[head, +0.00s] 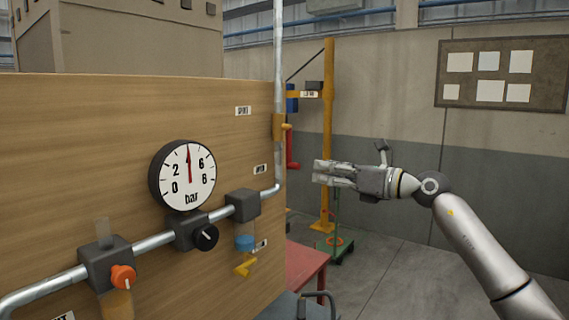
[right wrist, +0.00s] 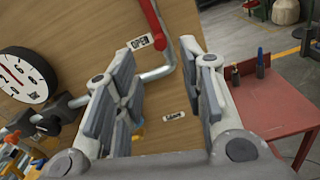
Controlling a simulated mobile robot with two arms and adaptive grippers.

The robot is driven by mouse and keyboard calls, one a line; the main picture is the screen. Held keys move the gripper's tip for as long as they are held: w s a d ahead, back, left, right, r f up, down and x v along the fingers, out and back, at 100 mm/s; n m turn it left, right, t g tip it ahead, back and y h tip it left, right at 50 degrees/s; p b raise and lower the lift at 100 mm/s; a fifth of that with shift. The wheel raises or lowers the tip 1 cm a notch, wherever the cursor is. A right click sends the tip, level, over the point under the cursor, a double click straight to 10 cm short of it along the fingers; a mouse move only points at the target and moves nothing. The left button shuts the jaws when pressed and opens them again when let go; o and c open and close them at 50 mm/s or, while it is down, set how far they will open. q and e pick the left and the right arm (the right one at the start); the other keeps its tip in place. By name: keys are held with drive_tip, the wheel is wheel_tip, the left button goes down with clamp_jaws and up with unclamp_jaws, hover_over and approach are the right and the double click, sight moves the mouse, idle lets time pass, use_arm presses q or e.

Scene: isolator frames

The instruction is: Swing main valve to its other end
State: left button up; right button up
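The main valve has a yellow body (head: 278,127) on the vertical pipe at the right edge of the wooden panel. Its red lever (head: 291,150) hangs down along the pipe; the lever (right wrist: 155,22) also shows at the top of the right wrist view, beside an OPEN label (right wrist: 140,43). My right gripper (head: 318,173) is to the right of the lever and a little lower in the head view, fingers pointing left. In the right wrist view its fingers are wide apart with nothing between them. It appears clear of the lever. My left gripper is not in view.
The panel (head: 90,150) carries a bar gauge (head: 182,175), an orange knob (head: 123,277), a black knob (head: 206,238) and a blue-and-yellow valve (head: 245,255). A red table (head: 305,265) stands low beside the panel, with small bottles (right wrist: 260,62) on it. A yellow post (head: 328,130) stands behind.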

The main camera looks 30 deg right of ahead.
sight(299, 166)
drive_tip(key=p+x, duration=0.4)
drive_tip(key=x, duration=0.4)
drive_tip(key=shift+w+r, duration=0.1)
drive_tip(key=shift+w, duration=0.15)
drive_tip(key=shift+x, duration=0.75)
